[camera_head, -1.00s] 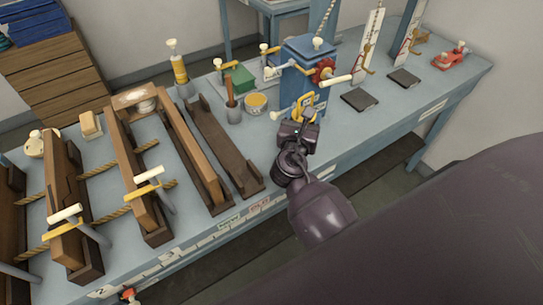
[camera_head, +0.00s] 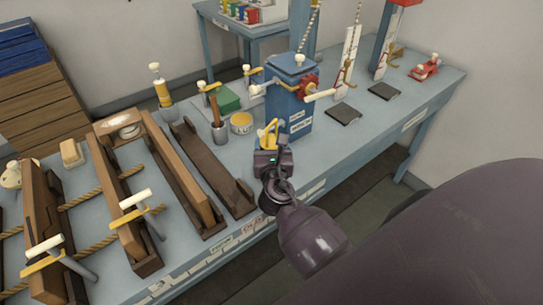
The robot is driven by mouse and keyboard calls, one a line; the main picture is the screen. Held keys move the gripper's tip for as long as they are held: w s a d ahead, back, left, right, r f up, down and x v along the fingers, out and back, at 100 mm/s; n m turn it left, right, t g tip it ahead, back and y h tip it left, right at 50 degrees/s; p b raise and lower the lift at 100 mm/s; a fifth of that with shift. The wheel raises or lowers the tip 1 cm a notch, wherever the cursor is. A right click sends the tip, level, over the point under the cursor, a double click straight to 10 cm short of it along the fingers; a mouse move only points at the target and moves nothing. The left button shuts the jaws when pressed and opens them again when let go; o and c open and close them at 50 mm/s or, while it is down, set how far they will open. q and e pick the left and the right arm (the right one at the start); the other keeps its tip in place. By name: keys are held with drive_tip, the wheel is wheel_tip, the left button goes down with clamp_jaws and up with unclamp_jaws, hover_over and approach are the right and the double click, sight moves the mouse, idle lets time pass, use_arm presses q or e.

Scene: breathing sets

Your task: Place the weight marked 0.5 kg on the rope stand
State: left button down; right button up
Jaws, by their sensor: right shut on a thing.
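My right gripper (camera_head: 269,150) is over the front part of the blue-grey bench, left of and in front of a blue box (camera_head: 290,110). It is shut on a small yellow piece with an open loop shape (camera_head: 267,133). I cannot read any marking on this piece, so I cannot tell if it is the 0.5 kg weight. A rope (camera_head: 309,25) rises above the blue box, which has a red wheel and pale handle. I cannot tell for certain which fixture is the rope stand. My left gripper is not in view.
Wooden frames with ropes and yellow clamps (camera_head: 130,217) fill the left of the bench (camera_head: 205,262). A cup (camera_head: 219,131) and yellow tin (camera_head: 241,122) stand behind my gripper. Two hanging scales (camera_head: 347,62) with dark plates (camera_head: 343,115) and a red device (camera_head: 425,68) stand right.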

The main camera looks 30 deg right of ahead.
wheel_tip(320, 180, down, 2)
drive_tip(key=shift+f+b, duration=0.2)
drive_tip(key=shift+b, duration=0.2)
drive_tip(key=shift+f, duration=0.3)
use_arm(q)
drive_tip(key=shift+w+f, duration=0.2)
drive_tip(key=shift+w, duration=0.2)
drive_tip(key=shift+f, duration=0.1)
use_arm(e)
drive_tip(key=shift+f, duration=0.15)
drive_tip(key=o, duration=1)
drive_tip(key=shift+c, duration=0.2)
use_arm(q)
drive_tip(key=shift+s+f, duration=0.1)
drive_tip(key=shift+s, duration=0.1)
